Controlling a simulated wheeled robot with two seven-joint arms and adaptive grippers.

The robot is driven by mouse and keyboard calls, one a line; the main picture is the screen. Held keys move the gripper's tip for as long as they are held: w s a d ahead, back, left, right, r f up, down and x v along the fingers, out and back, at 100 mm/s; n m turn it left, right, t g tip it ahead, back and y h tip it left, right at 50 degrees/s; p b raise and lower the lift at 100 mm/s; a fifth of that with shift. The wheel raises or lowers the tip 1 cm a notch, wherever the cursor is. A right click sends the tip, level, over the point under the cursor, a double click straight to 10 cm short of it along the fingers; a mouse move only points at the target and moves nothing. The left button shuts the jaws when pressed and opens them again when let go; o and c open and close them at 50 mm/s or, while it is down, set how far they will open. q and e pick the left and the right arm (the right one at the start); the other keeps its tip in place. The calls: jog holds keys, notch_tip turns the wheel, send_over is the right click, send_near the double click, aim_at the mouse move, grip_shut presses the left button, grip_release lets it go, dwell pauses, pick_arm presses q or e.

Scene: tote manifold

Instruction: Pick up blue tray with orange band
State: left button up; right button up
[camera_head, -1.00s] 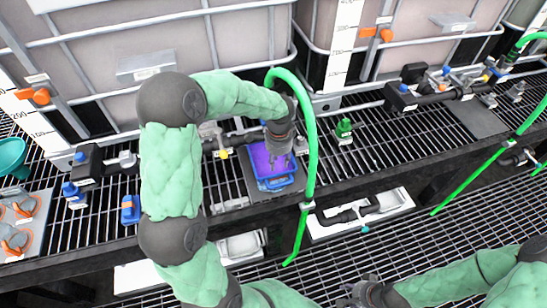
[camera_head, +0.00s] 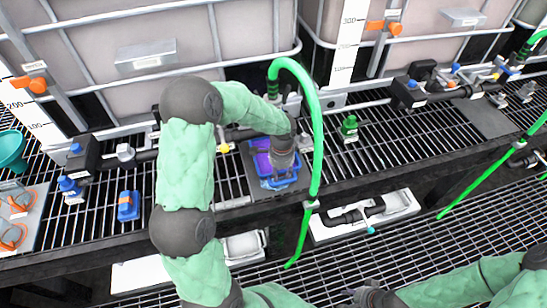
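A blue tray (camera_head: 264,184) with a purple inside sits on a dark plate on the grated shelf, near the middle of the view. I cannot make out an orange band on it. My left gripper (camera_head: 279,172) points down over the tray's right part and hides some of it. Its fingers are too dark and small to tell whether they are open or touching the tray. A smaller blue item with some orange (camera_head: 128,206) stands on the grating to the left. My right gripper (camera_head: 362,298) is low at the bottom edge, away from the tray, its fingers unclear.
A green hose (camera_head: 316,130) arches just right of my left gripper. Large caged tanks (camera_head: 120,50) stand behind. A green-capped fitting (camera_head: 349,127) is to the right. Pipes and valves line the shelf's back. A teal funnel (camera_head: 11,150) is at far left.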

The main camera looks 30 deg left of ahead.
pick_arm(q)
grip_shut()
jog(key=shift+r, duration=0.1)
